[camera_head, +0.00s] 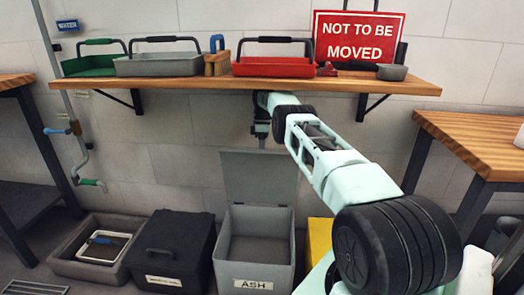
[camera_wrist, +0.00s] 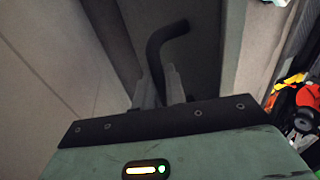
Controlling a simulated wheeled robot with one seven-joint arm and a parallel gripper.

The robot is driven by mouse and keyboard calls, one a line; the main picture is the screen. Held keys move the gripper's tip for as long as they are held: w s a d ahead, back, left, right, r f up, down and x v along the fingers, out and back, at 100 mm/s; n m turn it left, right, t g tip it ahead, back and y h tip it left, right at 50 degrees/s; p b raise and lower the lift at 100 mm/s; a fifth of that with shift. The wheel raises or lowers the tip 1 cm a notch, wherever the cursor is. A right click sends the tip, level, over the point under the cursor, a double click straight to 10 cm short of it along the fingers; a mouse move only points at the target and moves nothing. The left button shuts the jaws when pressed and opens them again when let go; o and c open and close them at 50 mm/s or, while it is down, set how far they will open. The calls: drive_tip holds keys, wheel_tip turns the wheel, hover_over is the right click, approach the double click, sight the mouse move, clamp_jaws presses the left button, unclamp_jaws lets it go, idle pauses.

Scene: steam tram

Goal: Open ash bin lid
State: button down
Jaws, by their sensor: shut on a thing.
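The ash bin (camera_head: 253,278) is a grey box on the floor, labelled ASH. Its lid (camera_head: 258,176) stands about upright at the back, so the bin is open and its inside looks empty. In the wrist view my gripper (camera_wrist: 158,88) is shut on a dark bent handle (camera_wrist: 166,36). The handle lies against a grey panel that looks like the lid.
A black lidded bin (camera_head: 172,250) and a grey tray (camera_head: 85,262) stand left of the ash bin; a yellow bin (camera_head: 319,240) stands right. A wooden shelf (camera_head: 200,83) with tool trays hangs above my gripper. A bench (camera_head: 478,138) is at right.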

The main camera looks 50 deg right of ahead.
drive_tip(key=shift+a+f, duration=0.15)
drive_tip(key=shift+f, duration=0.4)
drive_tip(key=c, duration=1.5)
unclamp_jaws()
drive_tip(key=shift+f, duration=0.1)
drive_tip(key=shift+o, duration=0.2)
drive_tip(key=shift+r, duration=0.25)
